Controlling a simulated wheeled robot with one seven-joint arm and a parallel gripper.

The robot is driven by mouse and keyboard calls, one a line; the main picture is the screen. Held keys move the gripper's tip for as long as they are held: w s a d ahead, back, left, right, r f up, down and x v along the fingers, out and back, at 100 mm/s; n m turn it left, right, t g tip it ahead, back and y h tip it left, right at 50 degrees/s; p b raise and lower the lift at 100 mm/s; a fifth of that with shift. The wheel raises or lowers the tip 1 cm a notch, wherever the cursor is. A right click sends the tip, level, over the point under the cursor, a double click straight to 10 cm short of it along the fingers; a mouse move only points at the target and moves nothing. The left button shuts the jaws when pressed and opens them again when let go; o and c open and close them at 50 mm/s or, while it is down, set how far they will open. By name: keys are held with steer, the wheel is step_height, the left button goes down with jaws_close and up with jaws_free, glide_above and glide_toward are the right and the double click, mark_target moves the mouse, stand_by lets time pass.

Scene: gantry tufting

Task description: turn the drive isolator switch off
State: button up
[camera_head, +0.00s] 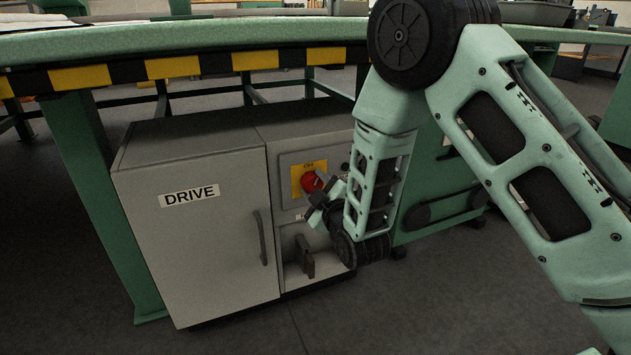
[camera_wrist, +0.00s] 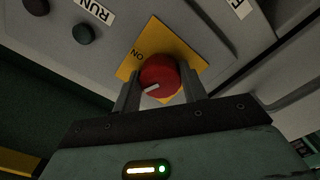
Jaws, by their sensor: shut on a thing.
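The drive isolator switch (camera_head: 312,181) is a red round knob on a yellow plate (camera_head: 297,178) on the front of the grey drive cabinet. In the wrist view the red knob (camera_wrist: 160,76) sits between the two fingers of my gripper (camera_wrist: 160,92), which is shut on it. A white mark on the knob points to the lower left in that view. The word ON shows on the yellow plate (camera_wrist: 186,50). In the head view my gripper (camera_head: 317,197) reaches the knob from the lower right and partly hides it.
The cabinet door (camera_head: 205,235) is labelled DRIVE and has a vertical handle (camera_head: 261,238). A dark lever (camera_head: 304,257) sits in a recess below the switch. A green table edge with black and yellow stripes (camera_head: 172,67) runs above the cabinet. A RUN label (camera_wrist: 95,10) is near a dark green button (camera_wrist: 83,34).

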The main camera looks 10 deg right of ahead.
steer(key=n+p, duration=0.2)
steer(key=n, duration=0.2)
steer(key=shift+n+p, duration=0.3)
stand_by(0.3)
steer(key=o, duration=1)
steer(key=shift+s+d+p, duration=0.45)
steer(key=shift+s+p, duration=0.65)
steer(key=shift+s, duration=1.75)
steer(key=shift+s+d+p, duration=0.5)
steer(key=shift+s+p, duration=0.65)
steer(key=shift+s, duration=1.75)
steer(key=shift+s+d+p, duration=0.45)
steer(key=shift+s+p, duration=0.65)
steer(key=shift+s, duration=1.75)
